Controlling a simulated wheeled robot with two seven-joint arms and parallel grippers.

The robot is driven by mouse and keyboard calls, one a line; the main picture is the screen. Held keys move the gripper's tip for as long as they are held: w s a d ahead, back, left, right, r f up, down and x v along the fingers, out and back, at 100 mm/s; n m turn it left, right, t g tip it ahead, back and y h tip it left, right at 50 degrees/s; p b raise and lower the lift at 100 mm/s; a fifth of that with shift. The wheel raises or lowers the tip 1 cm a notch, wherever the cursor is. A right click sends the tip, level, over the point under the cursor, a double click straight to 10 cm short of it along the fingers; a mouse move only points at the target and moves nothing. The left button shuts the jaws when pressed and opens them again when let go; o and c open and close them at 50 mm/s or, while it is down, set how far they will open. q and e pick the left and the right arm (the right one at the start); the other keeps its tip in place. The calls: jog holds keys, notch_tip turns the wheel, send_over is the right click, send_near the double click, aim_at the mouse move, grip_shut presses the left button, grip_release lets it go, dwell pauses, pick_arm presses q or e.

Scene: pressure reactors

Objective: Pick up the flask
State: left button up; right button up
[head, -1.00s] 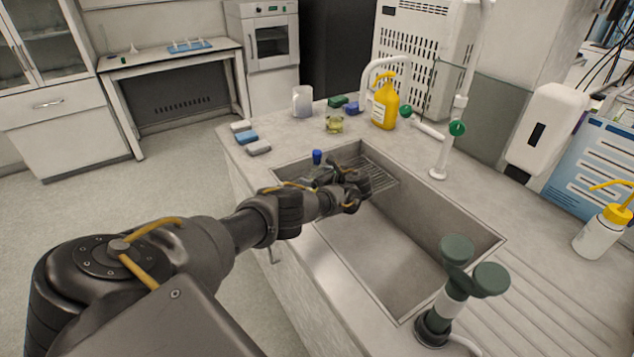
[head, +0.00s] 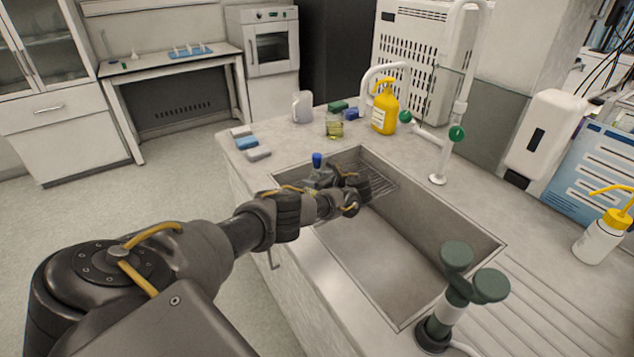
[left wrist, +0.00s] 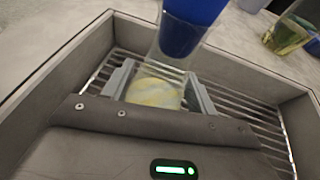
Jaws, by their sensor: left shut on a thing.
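The flask is clear glass with a blue cap and pale yellowish contents at its base. In the left wrist view the flask (left wrist: 155,92) stands between the two fingers of my left gripper (left wrist: 160,84), which is shut on it. In the head view the blue cap of the flask (head: 317,160) shows just beyond my left gripper (head: 326,184), over the rack end of the sink. The gripper and wrist hide most of the glass there. I cannot tell whether its base touches the rack. My right gripper is out of view.
The metal sink (head: 430,218) has a wire rack (head: 378,178) at its far end. Behind it stand a beaker of yellow liquid (head: 334,128) and a yellow bottle (head: 385,112). A green-topped tap (head: 456,268) stands in front, right.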

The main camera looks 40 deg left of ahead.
aim_at(315, 169)
pick_arm(q)
notch_tip(315, 169, up, 3)
jog(key=shift+f, duration=0.1)
jog(key=shift+s+d+r+p, duration=0.2)
jog(key=shift+s+r+p, duration=0.75)
jog(key=shift+r, duration=0.2)
jog(key=s+d+r+p, duration=0.3)
jog(key=s+r+p, duration=0.4)
jog(key=s+p, duration=0.3)
jog(key=shift+s+d+r+p, duration=0.15)
jog(key=shift+s+d+p, duration=0.25)
jog(key=shift+s, duration=0.35)
notch_tip(315, 169, up, 5)
jog(key=p, duration=0.5)
jog(key=shift+p, duration=0.3)
